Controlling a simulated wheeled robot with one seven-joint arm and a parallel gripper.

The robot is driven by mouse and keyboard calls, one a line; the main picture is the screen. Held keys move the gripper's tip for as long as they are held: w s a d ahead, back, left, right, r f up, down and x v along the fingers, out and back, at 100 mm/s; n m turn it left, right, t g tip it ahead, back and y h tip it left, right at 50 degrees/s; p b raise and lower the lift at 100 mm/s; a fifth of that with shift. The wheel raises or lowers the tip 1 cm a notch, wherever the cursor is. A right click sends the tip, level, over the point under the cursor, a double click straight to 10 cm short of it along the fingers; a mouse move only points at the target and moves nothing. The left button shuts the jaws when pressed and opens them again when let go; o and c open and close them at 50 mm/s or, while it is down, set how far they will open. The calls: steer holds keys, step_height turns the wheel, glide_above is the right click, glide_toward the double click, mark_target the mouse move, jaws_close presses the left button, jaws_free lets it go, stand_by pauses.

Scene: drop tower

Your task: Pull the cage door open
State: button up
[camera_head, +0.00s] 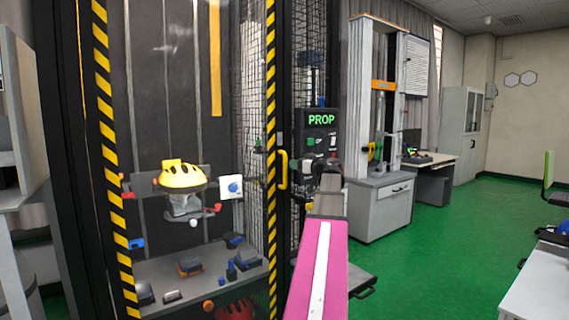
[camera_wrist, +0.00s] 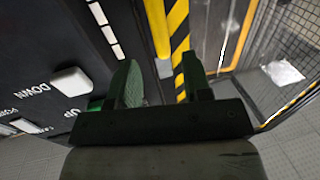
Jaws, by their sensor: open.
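The cage door (camera_head: 270,120) has yellow-black striped uprights and stands in front of the drop tower; it looks shut. Its yellow handle (camera_head: 282,169) is upright at the right striped edge. My gripper (camera_head: 328,180) is to the right of the handle in the head view, in front of the control panel. In the wrist view my gripper (camera_wrist: 160,72) is open, its two dark fingers apart. A yellow bar, which looks like the handle (camera_wrist: 160,38), shows between and beyond the fingers, beside the striped edge (camera_wrist: 180,40). I cannot tell whether they touch.
The control panel (camera_wrist: 40,60) with DOWN and UP buttons lies close to the left finger. A yellow helmet (camera_head: 183,176) sits inside the cage above a base with several loose parts. A grey cabinet (camera_head: 380,208) stands right. Green floor (camera_head: 430,240) is clear farther right.

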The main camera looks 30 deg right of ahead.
steer(key=x, duration=0.7)
steer(key=shift+w, duration=0.25)
steer(key=shift+a, duration=0.1)
jaws_close()
